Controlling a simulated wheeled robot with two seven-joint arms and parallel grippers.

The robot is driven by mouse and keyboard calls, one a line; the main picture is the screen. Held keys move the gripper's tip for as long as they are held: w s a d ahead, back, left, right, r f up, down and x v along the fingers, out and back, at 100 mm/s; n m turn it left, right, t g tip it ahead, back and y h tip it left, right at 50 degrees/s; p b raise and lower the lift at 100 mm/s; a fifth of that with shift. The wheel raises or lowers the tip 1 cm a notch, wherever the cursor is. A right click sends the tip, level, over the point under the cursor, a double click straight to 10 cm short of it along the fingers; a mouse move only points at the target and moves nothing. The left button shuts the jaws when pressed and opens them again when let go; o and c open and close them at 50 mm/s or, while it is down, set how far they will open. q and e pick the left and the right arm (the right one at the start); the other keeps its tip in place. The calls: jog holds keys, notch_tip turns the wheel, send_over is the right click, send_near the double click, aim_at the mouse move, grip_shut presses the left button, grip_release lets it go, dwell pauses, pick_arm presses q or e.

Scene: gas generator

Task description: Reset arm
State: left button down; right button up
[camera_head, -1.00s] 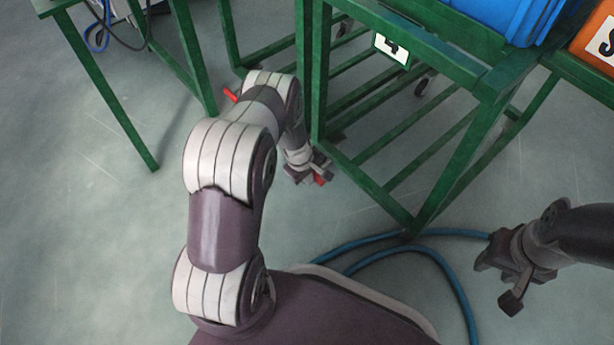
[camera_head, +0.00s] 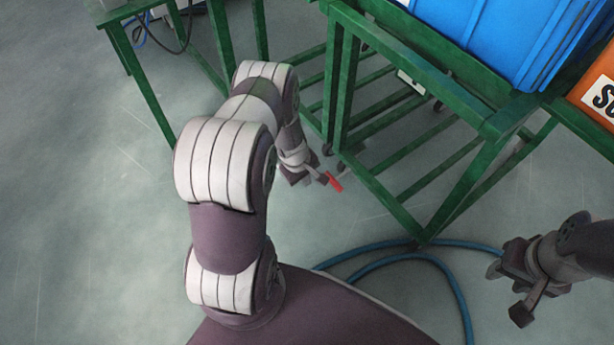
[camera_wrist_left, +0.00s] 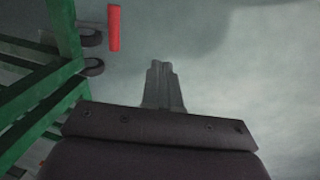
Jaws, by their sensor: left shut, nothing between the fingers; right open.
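My left gripper (camera_head: 316,177) is in the middle of the head view, low above the floor and close to a leg of the green frame table. In the left wrist view its fingers (camera_wrist_left: 162,75) are together with nothing between them. My right gripper (camera_head: 507,289) is at the lower right of the head view, open and empty above the floor. A small red piece (camera_head: 334,182) shows beside the left gripper. A red bar (camera_wrist_left: 114,28) also shows in the left wrist view, apart from the fingers; I cannot tell what it is.
The green frame table (camera_head: 415,215) holds a blue crate (camera_head: 490,40), with an orange box (camera_head: 596,85) to its right. Blue hose (camera_head: 385,256) lies on the floor near the table's foot. Another green table (camera_head: 150,100) stands at upper left. Floor at left is clear.

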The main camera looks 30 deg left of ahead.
dwell(0.3)
pick_arm(q)
jog(key=s+d+r+m+g+p, duration=0.1)
jog(key=s+d+r+m+p, duration=0.25)
jog(key=r, duration=0.55)
jog(key=s+d+r+m+g+p, duration=0.15)
jog(key=s+r+m, duration=0.25)
jog(key=r, duration=0.5)
jog(key=s+d+r+m+p, duration=0.3)
jog(key=s+r+m, duration=0.1)
jog(key=r, duration=0.6)
jog(key=d+r+m+t+p, duration=0.2)
jog(key=d+r+p, duration=0.1)
jog(key=r+p, duration=3.8)
notch_tip(320, 180, up, 6)
jog(key=shift+s+d+f+y, duration=0.1)
jog(key=shift+s+d+y, duration=0.1)
jog(key=shift+y, duration=0.2)
